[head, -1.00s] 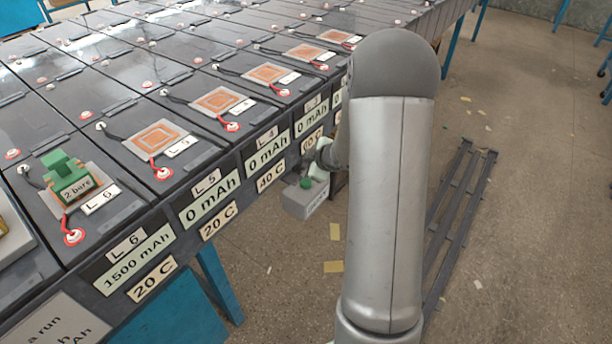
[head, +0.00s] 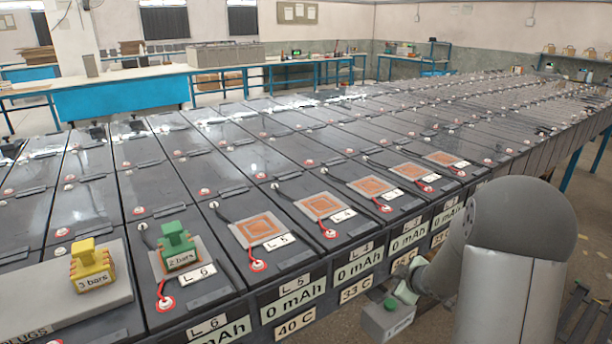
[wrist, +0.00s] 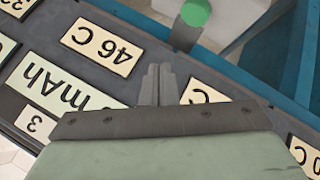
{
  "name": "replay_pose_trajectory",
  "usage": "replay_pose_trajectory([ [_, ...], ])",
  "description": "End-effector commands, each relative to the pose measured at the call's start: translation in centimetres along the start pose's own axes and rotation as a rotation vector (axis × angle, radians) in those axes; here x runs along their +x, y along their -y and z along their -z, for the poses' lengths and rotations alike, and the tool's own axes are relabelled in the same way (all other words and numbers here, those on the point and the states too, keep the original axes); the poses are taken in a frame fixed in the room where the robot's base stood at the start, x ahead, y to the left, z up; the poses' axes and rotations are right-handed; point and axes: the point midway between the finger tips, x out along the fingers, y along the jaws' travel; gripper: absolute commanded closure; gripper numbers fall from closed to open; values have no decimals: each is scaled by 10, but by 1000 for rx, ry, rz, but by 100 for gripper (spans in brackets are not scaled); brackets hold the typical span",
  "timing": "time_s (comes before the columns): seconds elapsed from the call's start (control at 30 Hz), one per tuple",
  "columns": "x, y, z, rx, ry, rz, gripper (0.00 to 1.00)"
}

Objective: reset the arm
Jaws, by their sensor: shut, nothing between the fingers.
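My arm (head: 515,250) stands at the right of the head view, beside the front face of the battery row, its lower part cut off by the frame. In the wrist view my gripper (wrist: 157,85) is shut, with its two grey fingers together and nothing between them. It points toward the row's label-covered face, where a "46 C" label (wrist: 101,45) shows upside down. I cannot tell whether the fingertips touch the face. I cannot make out the fingers in the head view.
A grey box with a green cap (head: 388,318) shows by my arm's lower end. A green "2 bars" plug (head: 178,247) stands on L6. A yellow "3 bars" plug (head: 91,267) stands on a grey tray (head: 60,312). Copper-coloured pads (head: 322,206) lie on several batteries.

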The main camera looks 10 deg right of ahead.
Motion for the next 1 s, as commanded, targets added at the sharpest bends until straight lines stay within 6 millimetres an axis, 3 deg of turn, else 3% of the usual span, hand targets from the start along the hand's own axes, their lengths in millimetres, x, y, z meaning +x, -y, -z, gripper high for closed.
replay_pose_trajectory([
  [0.07, -29, -6, 18, 51, 74, -40, 100],
  [0.17, -79, 3, 36, 186, 215, -83, 100],
  [0.27, -138, 36, 48, 358, 360, -75, 100],
  [0.3, -162, 55, 52, 429, 414, -55, 100],
  [0.5, -254, 153, 64, 692, 607, 126, 100],
  [0.6, -283, 188, 68, 760, 661, 213, 100],
  [0.7, -301, 209, 70, 796, 696, 272, 100],
  [1.0, -308, 219, 71, 813, 713, 301, 100],
])
